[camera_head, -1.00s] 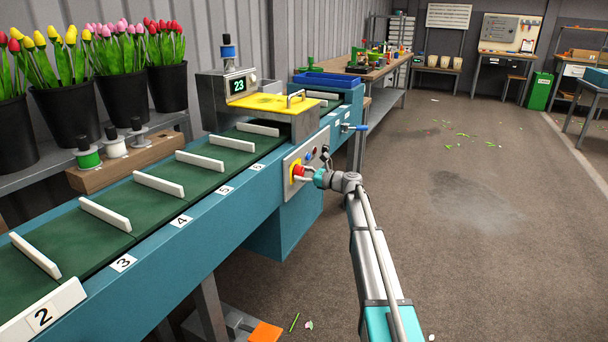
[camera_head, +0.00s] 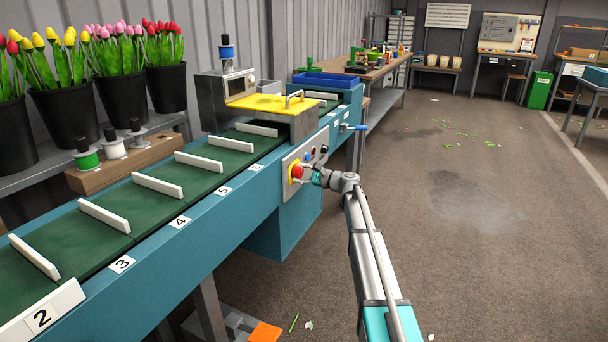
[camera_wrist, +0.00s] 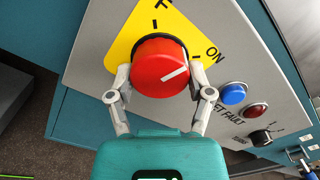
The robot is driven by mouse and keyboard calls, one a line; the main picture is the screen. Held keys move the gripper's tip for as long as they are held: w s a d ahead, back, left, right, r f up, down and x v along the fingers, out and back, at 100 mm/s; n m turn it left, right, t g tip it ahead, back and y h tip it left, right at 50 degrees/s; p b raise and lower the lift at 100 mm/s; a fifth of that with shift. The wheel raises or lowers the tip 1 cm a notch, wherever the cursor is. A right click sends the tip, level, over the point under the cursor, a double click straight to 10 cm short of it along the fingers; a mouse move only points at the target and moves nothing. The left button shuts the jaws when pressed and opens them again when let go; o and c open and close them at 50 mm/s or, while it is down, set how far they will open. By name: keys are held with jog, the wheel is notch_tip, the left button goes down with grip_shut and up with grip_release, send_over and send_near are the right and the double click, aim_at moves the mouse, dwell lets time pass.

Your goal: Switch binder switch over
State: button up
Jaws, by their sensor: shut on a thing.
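The binder switch is a round red knob (camera_wrist: 155,68) with a white pointer line, set on a yellow plate (camera_wrist: 122,45) on the machine's grey control panel. In the wrist view the pointer line lies to the right, on the side of the "ON" lettering and a tick mark. My gripper (camera_wrist: 158,85) has one finger on each side of the knob and is shut on it. In the head view the red knob (camera_head: 296,172) is partly covered by my gripper (camera_head: 304,175). The display (camera_head: 240,84) on the binder housing is dark.
A blue button (camera_wrist: 233,93), a dark red lamp (camera_wrist: 256,111) and a small black knob (camera_wrist: 260,138) sit beside the switch. A blue-handled lever (camera_head: 356,128) sticks out farther along. The floor to the right is mostly clear.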

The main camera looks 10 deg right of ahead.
jog(key=n, duration=0.6)
jog(key=shift+a+r, duration=0.1)
jog(key=shift+a, duration=0.05)
jog(key=n, duration=0.5)
jog(key=shift+r+n, duration=0.1)
jog(key=shift+n, duration=0.3)
jog(key=o, duration=1.1)
jog(key=shift+d, duration=0.2)
jog(key=v, duration=1.1)
jog(key=shift+s+d, duration=0.25)
jog(key=shift+d, duration=0.05)
